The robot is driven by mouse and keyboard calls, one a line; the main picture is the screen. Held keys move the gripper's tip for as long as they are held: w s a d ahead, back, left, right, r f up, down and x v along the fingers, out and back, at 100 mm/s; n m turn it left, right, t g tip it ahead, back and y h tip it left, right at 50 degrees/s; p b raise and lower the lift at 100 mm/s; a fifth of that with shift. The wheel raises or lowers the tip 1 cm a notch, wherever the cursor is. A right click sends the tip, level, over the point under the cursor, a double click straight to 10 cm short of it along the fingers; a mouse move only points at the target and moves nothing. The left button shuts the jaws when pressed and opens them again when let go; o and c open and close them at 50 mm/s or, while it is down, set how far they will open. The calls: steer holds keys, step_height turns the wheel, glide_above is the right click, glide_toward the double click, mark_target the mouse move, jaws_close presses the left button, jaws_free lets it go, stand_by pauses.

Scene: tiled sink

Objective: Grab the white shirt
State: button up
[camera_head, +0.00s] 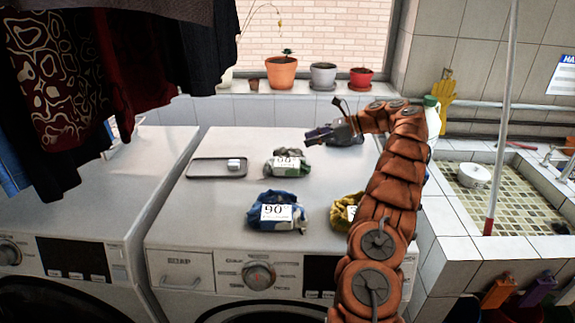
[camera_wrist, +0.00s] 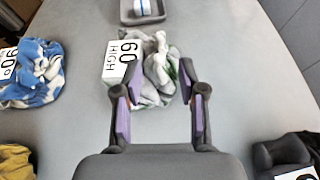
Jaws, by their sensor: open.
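The white shirt (camera_head: 287,167) is a crumpled white and grey-green bundle with a white tag on top of the washing machine. In the wrist view the shirt (camera_wrist: 158,80) lies ahead of my fingers, its tag (camera_wrist: 122,62) reading "60 HIGH". My gripper (camera_wrist: 157,90) is open, its two purple-padded fingers on either side of the near part of the shirt. I cannot tell whether they touch it. In the head view my gripper (camera_head: 322,134) shows above and to the right of the shirt, at the end of my orange arm.
A blue and white bundle tagged 90° (camera_head: 276,211), a yellow bundle (camera_head: 344,212) and a dark bundle (camera_head: 344,136) lie around on the machine. A grey tray (camera_head: 203,174) holds a small white item. Clothes (camera_head: 95,80) hang at upper left; a tiled sink (camera_head: 512,200) is at right.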

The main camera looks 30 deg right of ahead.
mark_target(287, 160)
steer(key=shift+p+x, duration=0.65)
steer(key=shift+x, duration=2.6)
jaws_close()
